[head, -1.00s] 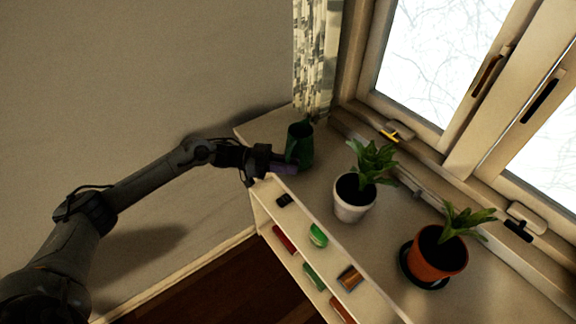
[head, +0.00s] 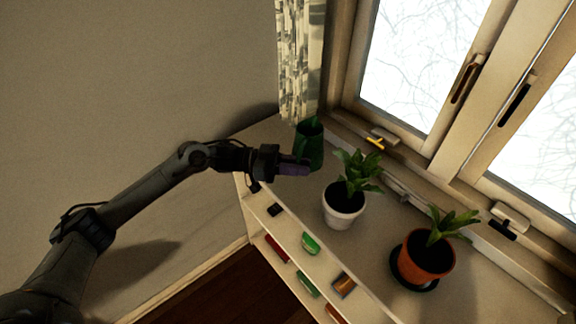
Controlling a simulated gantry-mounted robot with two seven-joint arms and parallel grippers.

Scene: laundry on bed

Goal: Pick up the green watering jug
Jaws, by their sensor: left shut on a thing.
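The green watering jug (head: 311,145) is at the far left end of the white shelf top, near the curtain. My left gripper (head: 297,168) reaches in from the left and is shut on the jug's near left side, low on its body. The fingers cover part of the jug. I cannot tell whether the jug's base touches the shelf top. My right gripper is not in view.
A plant in a white pot (head: 341,213) stands close to the right of the jug. A plant in an orange pot (head: 424,262) is farther right. A patterned curtain (head: 300,60) hangs behind the jug. Small items lie on the shelves below (head: 262,222).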

